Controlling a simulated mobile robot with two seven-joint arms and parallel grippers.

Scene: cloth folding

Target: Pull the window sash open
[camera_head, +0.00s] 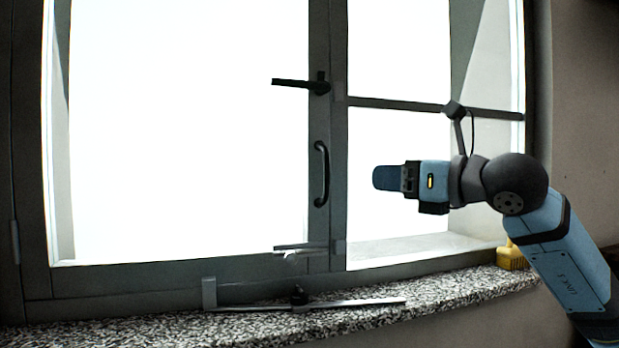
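The window sash (319,225) is a large dark grey frame around a bright white pane on the left, and it looks closed against the frame. A black lever handle (298,84) on its right stile points left, roughly level. Below it is a curved black pull handle (321,174), upright. My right gripper (378,178) comes in from the right, pointing left at about the pull handle's height, and appears apart from it. I see its fingers from the side, overlapping as one blue shape, so the gap between them is hidden. My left gripper is not in view.
A speckled stone sill (450,296) runs below the window. On it lie a thin metal bar (350,303) with a dark knob and a yellow object (512,257) near the right end. A small metal fitting (300,248) sits low on the sash. A dark crossbar (400,104) spans the right pane.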

